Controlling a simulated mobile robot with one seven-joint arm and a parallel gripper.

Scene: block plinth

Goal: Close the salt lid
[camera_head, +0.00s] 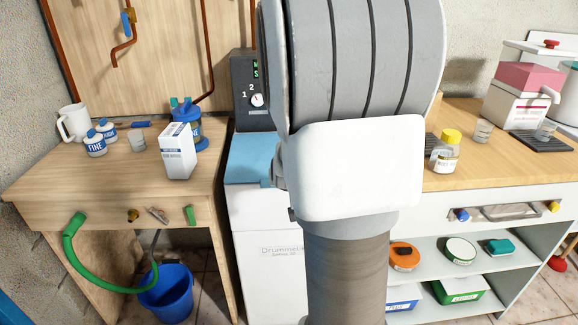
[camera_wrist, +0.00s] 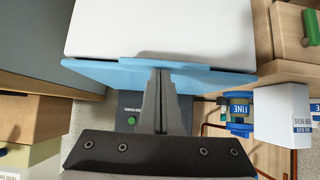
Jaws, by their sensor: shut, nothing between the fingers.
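The white cabinet (camera_head: 272,250) stands between the two counters, with a dark control head (camera_head: 250,95) at its back. A blue lid (camera_head: 252,160) covers its top; my arm hides its right part. In the wrist view the blue lid (camera_wrist: 95,72) is seen nearly edge-on against the white cabinet body (camera_wrist: 160,30). I cannot tell whether it is fully down. My gripper (camera_wrist: 162,75) is shut and empty, its fingertips at the blue lid's edge, apparently touching or very near it. The head view does not show the gripper, which is behind my arm.
A yellow-capped jar (camera_head: 446,152) stands on the right counter. A blue bucket (camera_head: 166,295) is on the floor.

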